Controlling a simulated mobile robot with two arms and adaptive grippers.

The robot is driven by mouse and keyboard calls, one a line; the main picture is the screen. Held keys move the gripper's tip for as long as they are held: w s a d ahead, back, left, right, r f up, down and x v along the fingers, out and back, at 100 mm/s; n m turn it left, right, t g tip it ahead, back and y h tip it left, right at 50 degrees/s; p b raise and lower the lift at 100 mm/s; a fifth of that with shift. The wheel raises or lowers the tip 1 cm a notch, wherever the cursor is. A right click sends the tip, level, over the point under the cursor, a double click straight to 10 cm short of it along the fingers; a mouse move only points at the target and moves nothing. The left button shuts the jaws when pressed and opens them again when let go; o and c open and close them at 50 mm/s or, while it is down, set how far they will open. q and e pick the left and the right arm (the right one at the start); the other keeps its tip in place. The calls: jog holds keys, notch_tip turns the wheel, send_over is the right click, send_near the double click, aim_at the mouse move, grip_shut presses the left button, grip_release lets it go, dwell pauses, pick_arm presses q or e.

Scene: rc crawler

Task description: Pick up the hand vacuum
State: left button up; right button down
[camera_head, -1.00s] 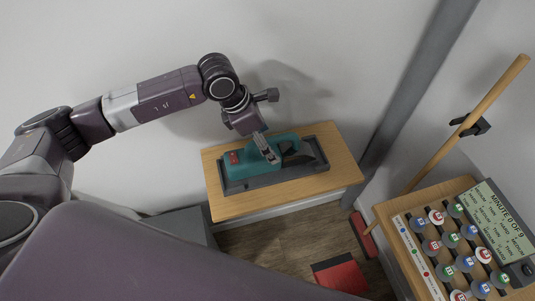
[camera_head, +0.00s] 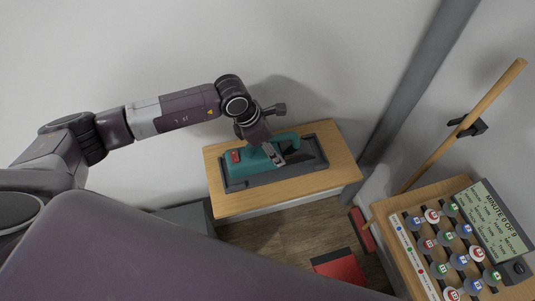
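The hand vacuum (camera_head: 247,164) is teal with a red patch and lies in a dark grey tray (camera_head: 308,176) on a small wooden table. My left gripper (camera_head: 275,158) points down over the vacuum, by its handle at the right. The fingers overlap the handle in the picture. Whether they touch it or close on it is too small to tell. My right gripper is not in view.
The wooden table (camera_head: 340,165) stands against the wall. At the right, another wooden table holds a board with several coloured pieces (camera_head: 450,238) and a display panel (camera_head: 492,215). A broom (camera_head: 462,125) leans in a wall clip. A red item (camera_head: 340,267) lies on the floor.

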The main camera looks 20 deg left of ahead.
pick_arm(q)
jog(key=c, duration=0.8)
jog(key=shift+o, duration=0.2)
jog(key=shift+w+r, duration=0.1)
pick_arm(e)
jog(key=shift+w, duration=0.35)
pick_arm(q)
jog(key=shift+r, duration=0.15)
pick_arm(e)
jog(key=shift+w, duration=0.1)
